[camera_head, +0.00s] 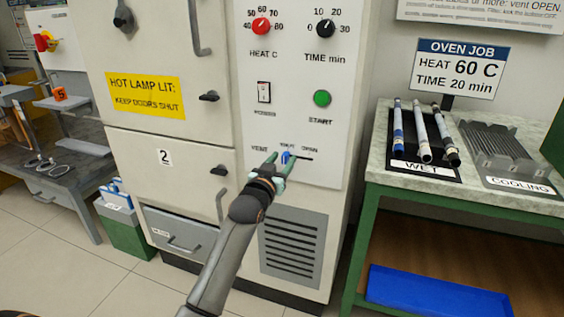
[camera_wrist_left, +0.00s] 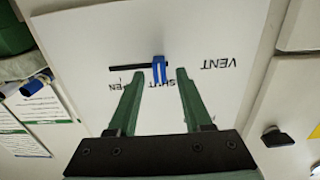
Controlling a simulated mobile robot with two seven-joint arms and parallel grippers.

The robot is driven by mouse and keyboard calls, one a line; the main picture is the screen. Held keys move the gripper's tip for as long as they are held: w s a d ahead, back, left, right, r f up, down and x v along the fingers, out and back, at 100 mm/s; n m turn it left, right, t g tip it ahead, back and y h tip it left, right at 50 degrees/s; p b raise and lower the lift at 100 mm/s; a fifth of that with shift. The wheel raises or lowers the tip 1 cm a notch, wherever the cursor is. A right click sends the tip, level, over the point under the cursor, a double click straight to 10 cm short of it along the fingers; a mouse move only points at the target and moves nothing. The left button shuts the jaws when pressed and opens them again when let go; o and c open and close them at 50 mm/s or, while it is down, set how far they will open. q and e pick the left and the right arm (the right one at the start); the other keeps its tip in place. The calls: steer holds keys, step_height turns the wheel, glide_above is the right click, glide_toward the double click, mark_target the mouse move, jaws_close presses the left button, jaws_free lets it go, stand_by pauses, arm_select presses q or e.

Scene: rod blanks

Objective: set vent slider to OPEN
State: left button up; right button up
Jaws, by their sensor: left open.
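The vent slider is a small blue knob (camera_head: 285,157) on a dark horizontal slot, low on the white oven panel. The labels VENT, SHUT and OPEN are printed above it. The knob stands at the SHUT end, and the bare slot runs towards OPEN. My left gripper (camera_head: 279,163) is open in front of the panel. In the left wrist view, which is upside down, the blue knob (camera_wrist_left: 158,70) appears between the two green fingertips (camera_wrist_left: 160,72), with a gap on each side. I cannot tell whether the tips reach past its front. My right gripper is not in view.
The panel also has a green START button (camera_head: 321,98), a power switch (camera_head: 264,92) and two dials. A bench at right holds a WET tray (camera_head: 398,171) with 3 rods and a COOLING rack (camera_head: 507,152). A grille (camera_head: 292,245) lies below the slider.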

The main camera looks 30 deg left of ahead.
arm_select(q)
steer(key=shift+c, duration=0.2)
jaws_close()
stand_by(1.1)
